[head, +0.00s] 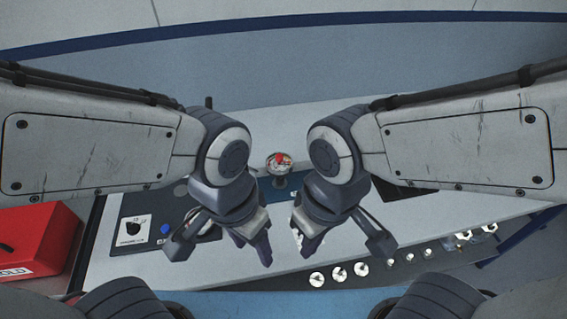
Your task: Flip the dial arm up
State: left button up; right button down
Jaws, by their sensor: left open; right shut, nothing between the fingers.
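A small round dial-like piece (279,160) with a silver rim and a red mark stands on a dark base, at the middle of the table between my two wrists. I cannot tell whether it has the dial arm or how that arm is tilted. My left gripper (254,248) is open, pointing down in front of the round piece and a little to its left, apart from it. My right gripper (309,243) is shut and empty, in front and to the right, also apart from it. My wrists hide parts of the table around the piece.
A dark panel (125,260) at left carries a black knob (133,227) and a blue knob (165,229). A red box (40,238) stands further left. Several shiny metal parts (338,274) sit in a dark strip at the front right. The grey table (200,264) is bare between them.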

aim_at(272, 168)
jog(key=z, duration=1.95)
jog(key=k, duration=0.8)
jog(key=u, duration=1.7)
